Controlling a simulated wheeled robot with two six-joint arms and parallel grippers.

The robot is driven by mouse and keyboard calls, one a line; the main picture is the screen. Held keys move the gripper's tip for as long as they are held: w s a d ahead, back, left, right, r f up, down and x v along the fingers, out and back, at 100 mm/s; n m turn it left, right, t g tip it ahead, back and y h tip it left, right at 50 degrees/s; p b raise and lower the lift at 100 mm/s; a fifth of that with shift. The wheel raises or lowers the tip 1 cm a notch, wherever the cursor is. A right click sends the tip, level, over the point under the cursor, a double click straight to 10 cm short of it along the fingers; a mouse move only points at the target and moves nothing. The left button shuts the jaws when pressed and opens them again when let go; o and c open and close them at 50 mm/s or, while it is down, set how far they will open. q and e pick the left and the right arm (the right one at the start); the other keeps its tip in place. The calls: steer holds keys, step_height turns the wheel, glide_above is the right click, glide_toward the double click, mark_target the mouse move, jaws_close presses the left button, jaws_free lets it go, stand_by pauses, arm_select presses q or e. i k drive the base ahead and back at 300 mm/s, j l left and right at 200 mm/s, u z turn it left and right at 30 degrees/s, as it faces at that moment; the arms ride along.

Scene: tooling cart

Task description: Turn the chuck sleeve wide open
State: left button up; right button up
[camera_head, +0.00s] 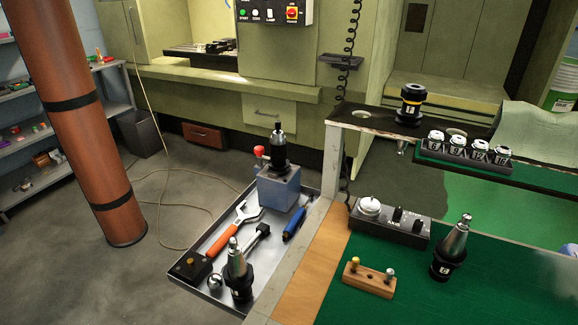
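A black upright chuck-like tool (278,148) with a narrow top stands in a blue-grey block (279,188) on the metal tray. It looks like the chuck, but I cannot tell its sleeve apart from its body or how far open its jaws are. A red knob (259,150) shows at the block's left side. A black tool holder with a yellow band (411,104) stands upright in the rack shelf at the upper right. Neither of my grippers is in view.
The metal tray (213,232) also holds an orange-handled wrench (236,226), a blue tool (294,223) and a steel-tapered holder (238,275). Several labelled collets (467,148) line a rack. An orange column (82,120) stands left.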

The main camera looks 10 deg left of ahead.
mark_target(278, 148)
steer(key=k+j+z, duration=0.15)
steer(key=j+z, duration=0.35)
steer(key=k+j+z, duration=0.15)
steer(key=j+z, duration=0.15)
steer(key=z, duration=0.15)
steer(key=k+j+z, duration=0.25)
steer(key=z, duration=0.25)
steer(key=j, duration=0.1)
